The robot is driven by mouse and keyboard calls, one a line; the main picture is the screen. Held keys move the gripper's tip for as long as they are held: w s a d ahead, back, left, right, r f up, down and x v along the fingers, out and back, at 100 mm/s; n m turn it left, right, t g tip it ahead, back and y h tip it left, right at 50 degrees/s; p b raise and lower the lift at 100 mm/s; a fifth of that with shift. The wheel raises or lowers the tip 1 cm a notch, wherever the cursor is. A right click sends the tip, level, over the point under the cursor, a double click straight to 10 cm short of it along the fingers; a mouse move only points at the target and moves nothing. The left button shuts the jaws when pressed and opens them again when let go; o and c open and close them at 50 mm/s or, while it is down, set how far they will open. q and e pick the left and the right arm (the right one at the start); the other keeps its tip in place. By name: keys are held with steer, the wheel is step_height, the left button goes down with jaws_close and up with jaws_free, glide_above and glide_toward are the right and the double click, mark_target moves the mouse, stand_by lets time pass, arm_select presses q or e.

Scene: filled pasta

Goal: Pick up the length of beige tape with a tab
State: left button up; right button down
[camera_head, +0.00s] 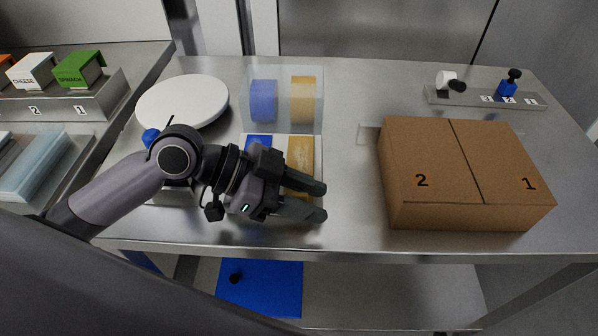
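A small pale strip (368,133) stands out from the left side of the brown cardboard box (422,190); it may be the tape, but its beige colour and tab cannot be made out. My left gripper (322,201) reaches in from the left with its fingers pointing right. The fingers are apart with nothing seen between them, left of the box and below the strip in the picture. The gripper partly covers a white tray (319,150) with blue and yellow-orange pieces. My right gripper is not in view.
A clear container (283,78) with blue and orange blocks stands behind the tray. A white round plate (183,100) is at left. A metal rack (470,97) with small knobs is at back right. Steel table (350,80) is clear between tray and box.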

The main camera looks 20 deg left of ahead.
arm_select(q)
jaws_close()
stand_by(0.3)
